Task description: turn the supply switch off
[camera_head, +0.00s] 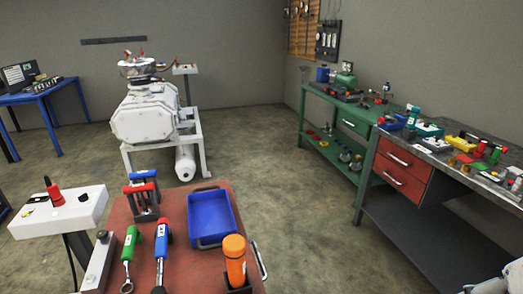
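A white control box (75,219) on a dark stand is at the left front. On its top are an upright red handle-like part (55,194), a small black round part (83,198) and a small black-and-yellow part (36,200). A smaller grey box (185,69) on a post stands behind the white pump machine (145,118). I cannot tell which of these parts is the supply switch or how it is set. My gripper is not in view; only a pale part, probably of my arm, shows at the lower right corner.
A red-brown cart top (185,268) in front holds a blue tray (212,214), screwdrivers, wrenches and an orange cylinder (235,260). Cluttered green and grey workbenches line the right; a blue table (42,92) stands at the far left. The middle floor (275,170) is clear.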

